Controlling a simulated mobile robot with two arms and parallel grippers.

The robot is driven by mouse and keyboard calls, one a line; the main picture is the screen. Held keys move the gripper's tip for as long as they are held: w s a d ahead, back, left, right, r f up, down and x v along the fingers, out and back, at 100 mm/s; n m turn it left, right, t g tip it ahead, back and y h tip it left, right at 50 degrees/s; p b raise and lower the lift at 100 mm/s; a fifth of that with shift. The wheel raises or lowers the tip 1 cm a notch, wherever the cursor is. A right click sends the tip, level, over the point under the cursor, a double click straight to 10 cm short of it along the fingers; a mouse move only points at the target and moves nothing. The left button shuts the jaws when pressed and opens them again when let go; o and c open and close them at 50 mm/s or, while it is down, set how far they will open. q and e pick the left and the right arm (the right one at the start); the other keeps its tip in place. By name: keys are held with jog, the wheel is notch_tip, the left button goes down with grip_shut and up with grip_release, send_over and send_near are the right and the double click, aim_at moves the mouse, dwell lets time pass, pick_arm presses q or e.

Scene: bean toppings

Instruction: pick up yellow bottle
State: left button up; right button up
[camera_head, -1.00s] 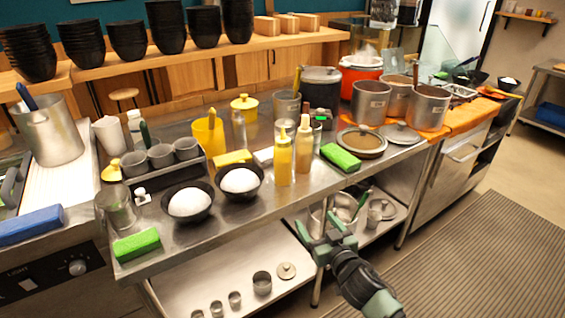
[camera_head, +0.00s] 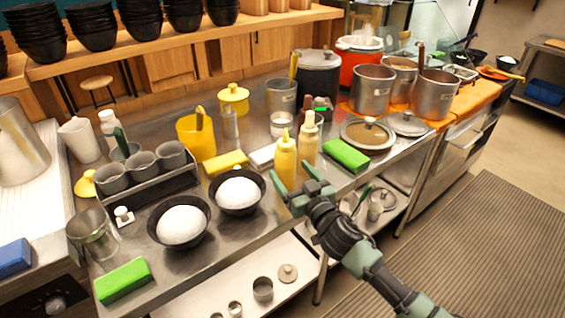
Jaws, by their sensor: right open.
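The yellow bottle (camera_head: 285,161) stands upright on the steel table, with a pale tan bottle (camera_head: 308,140) standing just behind it to the right. My right gripper (camera_head: 294,196) is at the table's front edge, just in front of the yellow bottle's lower part. Its green fingers are open and point toward the bottle, with nothing held. A finger overlaps the bottle's base in the picture, and I cannot tell whether they touch. My left gripper is not in view.
Two black bowls of white rice (camera_head: 181,221) (camera_head: 238,192) stand left of the bottle. A green sponge (camera_head: 346,155) lies to the right, and a yellow sponge (camera_head: 227,162) behind the bowls. A lidded pan (camera_head: 368,135) and several pots stand further right. A lower shelf lies under the table.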

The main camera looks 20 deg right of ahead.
aim_at(281, 161)
jog(key=shift+w+a+r, duration=0.1)
jog(key=shift+w+r, duration=0.05)
jog(key=shift+w, duration=0.3)
jog(key=shift+w+a+r, duration=0.1)
jog(key=shift+w, duration=0.3)
jog(key=w, duration=0.3)
jog(key=shift+w+a+f+p, duration=0.2)
jog(key=shift+w+a+p, duration=0.1)
jog(key=shift+a+p, duration=0.1)
jog(key=shift+w, duration=0.2)
jog(key=c, duration=1)
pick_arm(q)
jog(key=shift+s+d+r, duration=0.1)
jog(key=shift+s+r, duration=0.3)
